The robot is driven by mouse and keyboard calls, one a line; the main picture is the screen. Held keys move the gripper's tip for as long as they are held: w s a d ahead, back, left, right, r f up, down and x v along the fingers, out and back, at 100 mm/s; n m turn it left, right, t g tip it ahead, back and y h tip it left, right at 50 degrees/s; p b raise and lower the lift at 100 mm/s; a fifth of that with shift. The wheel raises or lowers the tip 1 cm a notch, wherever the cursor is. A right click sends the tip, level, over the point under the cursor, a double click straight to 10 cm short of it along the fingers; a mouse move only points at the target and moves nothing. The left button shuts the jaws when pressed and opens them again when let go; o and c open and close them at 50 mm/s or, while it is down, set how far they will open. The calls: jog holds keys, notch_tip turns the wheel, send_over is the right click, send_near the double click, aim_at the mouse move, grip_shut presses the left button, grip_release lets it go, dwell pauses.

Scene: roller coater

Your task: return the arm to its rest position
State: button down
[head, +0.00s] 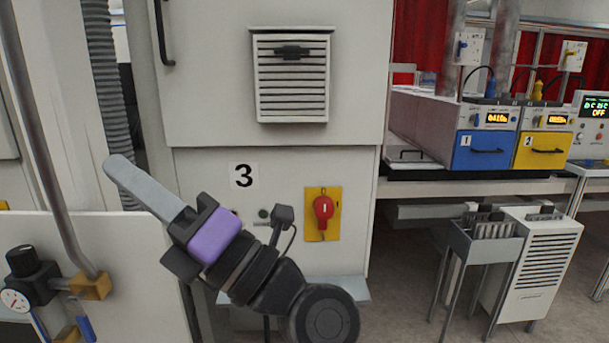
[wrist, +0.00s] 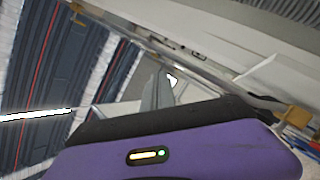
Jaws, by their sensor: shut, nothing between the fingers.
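My gripper (head: 113,165) is in the head view at the left of centre, at the end of my arm. Its long grey fingers are together and point up and to the left, with nothing between them. Its purple and black body is in front of the grey cabinet marked 3. In the wrist view the fingers (wrist: 158,90) stand up beyond the purple housing, against the ceiling and a pale panel.
The grey cabinet (head: 270,185) carries a vent and a red rotary switch (head: 323,208) on a yellow plate. A pipe and gauge (head: 15,299) stand at the left. Blue (head: 485,151) and yellow (head: 541,151) units sit on a bench at the right. Floor shows at lower right.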

jog(key=s+d+f+m+t+h, duration=0.4)
jog(key=d+f+m+t+h, duration=0.65)
jog(key=m, duration=0.55)
jog(key=s+d+f+m+t+h, duration=0.3)
jog(key=d+f+m+t+h, duration=0.4)
jog(key=d+f+m, duration=0.7)
jog(key=s+d+f+m+g+h, duration=0.2)
jog(key=s+d+f+m+g, duration=0.1)
jog(key=s, duration=0.5)
jog(key=s+d+f+m+g+h, duration=0.2)
jog(key=s+d+f+m, duration=0.1)
jog(key=s+d+f, duration=0.3)
jog(key=s+d+f+m+g+h, duration=0.2)
jog(key=s+f, duration=0.4)
jog(key=s, duration=0.4)
jog(key=d+m+g, duration=0.1)
jog(key=d+m, duration=0.1)
jog(key=shift+s+d+f+g, duration=0.2)
jog(key=shift+s+d+g, duration=0.05)
jog(key=shift+d+g, duration=0.15)
jog(key=shift+h, duration=0.25)
